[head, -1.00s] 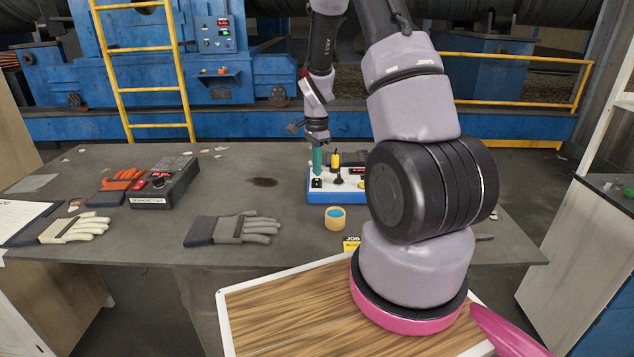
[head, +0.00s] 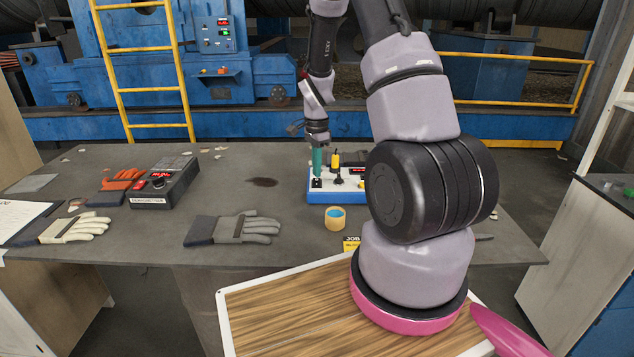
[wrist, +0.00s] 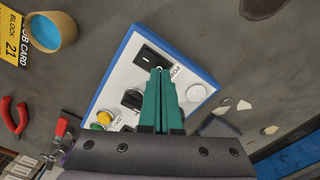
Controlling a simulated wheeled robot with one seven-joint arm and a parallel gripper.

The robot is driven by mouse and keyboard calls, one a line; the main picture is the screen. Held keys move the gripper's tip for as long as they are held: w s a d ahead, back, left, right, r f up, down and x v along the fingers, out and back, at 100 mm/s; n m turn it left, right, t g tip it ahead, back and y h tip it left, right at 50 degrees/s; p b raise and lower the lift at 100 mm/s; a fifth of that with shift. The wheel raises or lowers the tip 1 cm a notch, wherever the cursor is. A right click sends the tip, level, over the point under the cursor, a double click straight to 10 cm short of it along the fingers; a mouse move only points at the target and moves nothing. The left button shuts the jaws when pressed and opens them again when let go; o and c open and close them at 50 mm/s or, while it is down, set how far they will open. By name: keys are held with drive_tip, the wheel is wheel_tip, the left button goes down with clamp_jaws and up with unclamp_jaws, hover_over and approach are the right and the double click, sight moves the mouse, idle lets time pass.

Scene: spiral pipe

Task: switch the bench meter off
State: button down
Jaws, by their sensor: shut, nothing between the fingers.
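The bench meter appears to be the blue-edged box with a white panel (head: 325,196) toward the back of the table. It also shows in the wrist view (wrist: 118,73). Its black rocker switch (wrist: 150,56) sits beside the lettering "POWER". The panel also carries a black knob (wrist: 132,98), a yellow button (wrist: 104,117) and a round white part (wrist: 196,92). My gripper (head: 317,173) points down over the rocker end, its teal fingers shut and empty. In the wrist view the fingertips (wrist: 160,71) are at the rocker's near edge and hide part of it; contact cannot be told.
A dark box with a red display (head: 165,184) stands at the left, near orange and grey gloves. Another grey glove (head: 235,228) lies mid-table. A tape roll (head: 335,217) and yellow job card (head: 351,243) lie in front of the meter. Red pliers (wrist: 14,118) lie nearby.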

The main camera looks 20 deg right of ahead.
drive_tip(key=shift+f, duration=0.7)
idle(0.3)
drive_tip(key=shift+r, duration=3.55)
wheel_tip(320, 180, up, 19)
drive_tip(key=n+t+y, duration=0.1)
drive_tip(key=n+t, duration=0.2)
drive_tip(key=n, duration=0.2)
hover_over(316, 179)
drive_tip(key=s+a, duration=0.4)
drive_tip(key=s, duration=0.4)
drive_tip(key=s+a+r+n+t, duration=0.2)
drive_tip(key=s+r, duration=0.3)
drive_tip(key=s, duration=0.3)
drive_tip(key=s+a+r+n+t+y, duration=0.1)
drive_tip(key=s+a+r+n+t, duration=0.1)
drive_tip(key=s+r+n, duration=0.3)
drive_tip(key=s, duration=0.2)
drive_tip(key=shift+s+a+r, duration=0.2)
drive_tip(key=shift+s, duration=0.2)
